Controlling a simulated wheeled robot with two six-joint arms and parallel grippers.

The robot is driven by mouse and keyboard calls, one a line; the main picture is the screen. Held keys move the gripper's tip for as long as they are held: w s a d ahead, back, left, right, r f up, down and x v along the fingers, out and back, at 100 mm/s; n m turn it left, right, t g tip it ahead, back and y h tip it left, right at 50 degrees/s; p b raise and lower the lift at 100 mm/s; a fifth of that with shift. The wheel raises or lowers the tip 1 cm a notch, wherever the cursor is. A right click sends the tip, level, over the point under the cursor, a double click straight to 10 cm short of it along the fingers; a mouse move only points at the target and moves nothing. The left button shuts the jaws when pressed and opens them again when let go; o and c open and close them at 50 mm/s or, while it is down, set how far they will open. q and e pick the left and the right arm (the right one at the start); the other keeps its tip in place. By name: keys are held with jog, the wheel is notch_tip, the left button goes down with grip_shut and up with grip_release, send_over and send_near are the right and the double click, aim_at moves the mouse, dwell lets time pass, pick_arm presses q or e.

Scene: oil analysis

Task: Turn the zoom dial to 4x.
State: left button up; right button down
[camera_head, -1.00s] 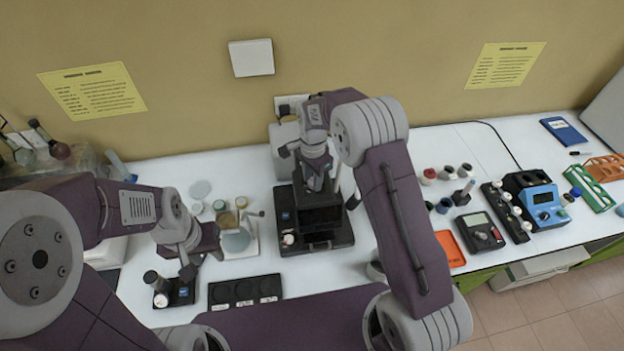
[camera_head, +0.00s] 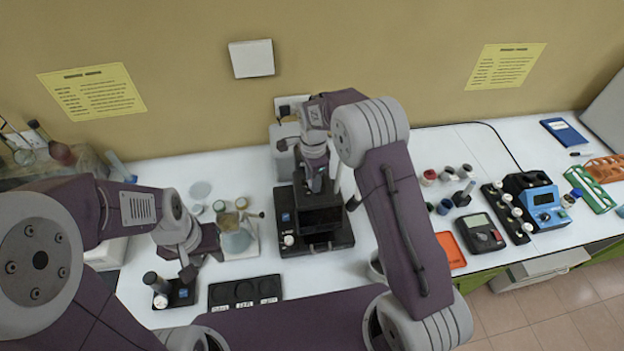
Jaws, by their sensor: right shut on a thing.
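A dark microscope-like instrument (camera_head: 288,222) with a black base stands at the middle back of the white bench. My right gripper (camera_head: 317,186) reaches down onto its upper part from above and is shut on a part of it. My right arm and the gripper's own body hide that part, so the zoom dial and its marks cannot be made out. My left gripper (camera_head: 190,268) hangs at the front left of the bench, above and beside a small black stand (camera_head: 183,294). Its fingers are too small and dark to tell open from shut.
A black tray with round wells (camera_head: 245,290) lies at the front. Jars and a flask (camera_head: 236,238) stand left of the instrument. A multimeter (camera_head: 480,232), a blue device (camera_head: 545,207) and an orange tray (camera_head: 450,250) are to the right.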

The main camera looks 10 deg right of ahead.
jog(key=shift+d+f, duration=0.1)
jog(key=shift+d, duration=0.05)
jog(key=c, duration=1.3)
grip_release()
jog(key=shift+o, duration=1.4)
jog(key=shift+w+d, duration=0.1)
jog(key=shift+d, duration=0.15)
jog(key=shift+a+r, duration=0.1)
jog(key=shift+r, duration=0.15)
pick_arm(q)
jog(key=shift+w+d+f+b, duration=0.1)
jog(key=shift+d+f+b, duration=0.1)
jog(key=shift+f+b, duration=0.65)
pick_arm(e)
notch_tip(320, 180, up, 8)
jog(key=shift+r, duration=0.2)
